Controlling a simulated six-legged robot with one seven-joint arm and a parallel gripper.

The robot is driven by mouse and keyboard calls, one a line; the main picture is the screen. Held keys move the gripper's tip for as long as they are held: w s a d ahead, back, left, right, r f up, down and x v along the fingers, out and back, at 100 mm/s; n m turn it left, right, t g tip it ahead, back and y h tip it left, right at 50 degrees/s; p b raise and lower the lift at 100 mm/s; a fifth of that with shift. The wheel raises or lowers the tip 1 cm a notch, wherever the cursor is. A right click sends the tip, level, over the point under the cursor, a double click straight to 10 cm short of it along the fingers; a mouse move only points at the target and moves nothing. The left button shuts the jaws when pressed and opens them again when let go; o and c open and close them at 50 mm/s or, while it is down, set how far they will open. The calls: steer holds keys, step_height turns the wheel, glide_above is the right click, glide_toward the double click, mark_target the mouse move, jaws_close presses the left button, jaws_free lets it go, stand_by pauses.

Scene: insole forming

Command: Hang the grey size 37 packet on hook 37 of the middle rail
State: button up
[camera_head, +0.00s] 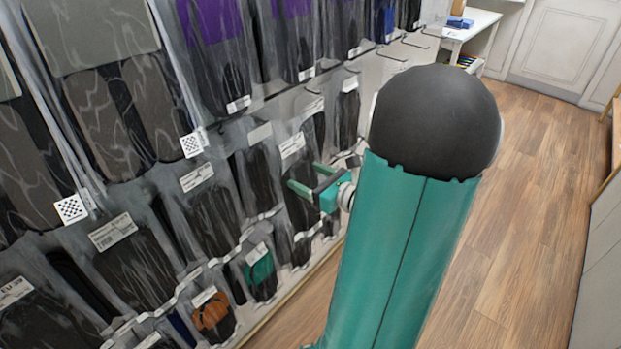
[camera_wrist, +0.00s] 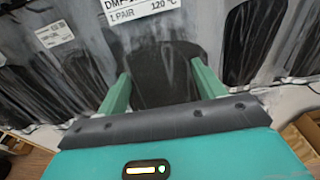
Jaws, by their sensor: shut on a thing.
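My gripper (camera_head: 314,181) is at the wall of hanging packets, in the middle of the head view. It is shut on a clear packet with a dark grey insole (camera_head: 303,210), which has a white label at its top. In the wrist view the packet (camera_wrist: 165,62) hangs between the two green fingers (camera_wrist: 160,82), and its label reads "1 PAIR" and "120 °C". I cannot read its size. Bare wire hooks (camera_head: 392,68) stick out to the upper right of my gripper. Their numbers cannot be read, so I cannot tell which is hook 37.
Dark packets (camera_head: 210,220) hang close to the left of my gripper. Packets with purple insoles (camera_head: 215,50) hang above. Lower down hang an orange one (camera_head: 211,314) and a green one (camera_head: 261,275). A white table (camera_head: 480,22) stands far back; wooden floor (camera_head: 530,150) lies open at the right.

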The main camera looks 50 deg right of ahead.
steer(key=w+f, duration=0.1)
steer(key=w, duration=0.8)
steer(key=shift+w+a+f, duration=0.15)
steer(key=shift+f, duration=0.15)
stand_by(0.7)
stand_by(0.5)
steer(key=o, duration=1.4)
steer(key=shift+c, duration=0.2)
steer(key=s+r, duration=0.1)
steer(key=s, duration=1.2)
steer(key=shift+s+d+r, duration=0.2)
steer(key=shift+s+r, duration=0.05)
steer(key=shift+s, duration=0.15)
steer(key=shift+a, duration=0.1)
